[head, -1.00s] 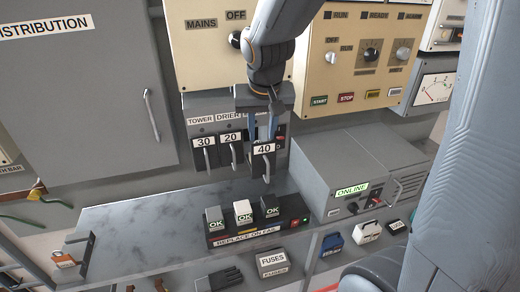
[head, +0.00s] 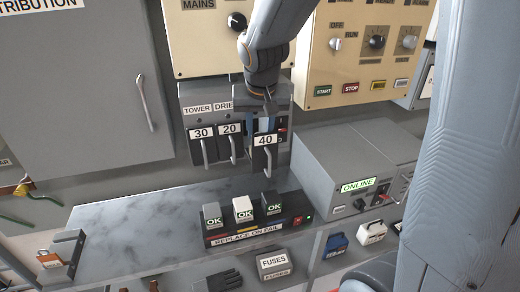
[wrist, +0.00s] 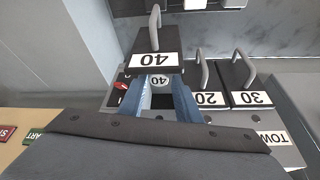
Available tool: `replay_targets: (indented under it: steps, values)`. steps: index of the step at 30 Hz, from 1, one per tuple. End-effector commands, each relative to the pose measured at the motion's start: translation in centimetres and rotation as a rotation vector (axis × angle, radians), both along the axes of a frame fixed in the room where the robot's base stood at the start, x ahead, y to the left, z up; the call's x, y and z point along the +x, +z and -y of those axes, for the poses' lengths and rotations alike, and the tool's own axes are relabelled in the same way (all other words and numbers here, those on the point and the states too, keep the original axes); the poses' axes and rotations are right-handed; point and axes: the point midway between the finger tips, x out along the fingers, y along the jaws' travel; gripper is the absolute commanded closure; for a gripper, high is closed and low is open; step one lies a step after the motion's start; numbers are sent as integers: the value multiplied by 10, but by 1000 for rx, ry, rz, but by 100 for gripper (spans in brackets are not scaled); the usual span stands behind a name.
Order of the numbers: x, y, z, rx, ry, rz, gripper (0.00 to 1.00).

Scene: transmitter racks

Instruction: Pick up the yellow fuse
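I cannot clearly make out a yellow fuse in either view. The block labelled 40 (head: 265,141) juts out from the grey switch rack, lower than the blocks labelled 20 and 30; it also shows in the wrist view (wrist: 154,60). My gripper (head: 262,122) is just above and behind this block. In the wrist view my two blue fingers (wrist: 160,88) are apart, with a gap between them. The fingertips are partly hidden by the block, and I see nothing clearly gripped.
A black box marked REPLACE ON FAIL (head: 249,240) with three OK modules stands on the marble shelf (head: 130,215). A grey ONLINE unit (head: 335,165) is at right. A FUSES box (head: 273,264) sits below. The shelf's left part is clear.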

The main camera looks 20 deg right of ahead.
Motion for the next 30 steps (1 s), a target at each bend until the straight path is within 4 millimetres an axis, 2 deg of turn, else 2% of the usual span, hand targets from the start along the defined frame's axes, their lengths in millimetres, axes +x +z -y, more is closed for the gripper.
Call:
replay_targets:
  steps: [10, 20, 25, 30]
  values:
    - [15, -40, 5, 0, 0, -2, 69]
    - [17, -43, 5, 0, 0, -1, 69]
    - [17, -43, 5, 0, 0, -1, 98]
    - [17, -43, 5, 0, 0, 0, 98]
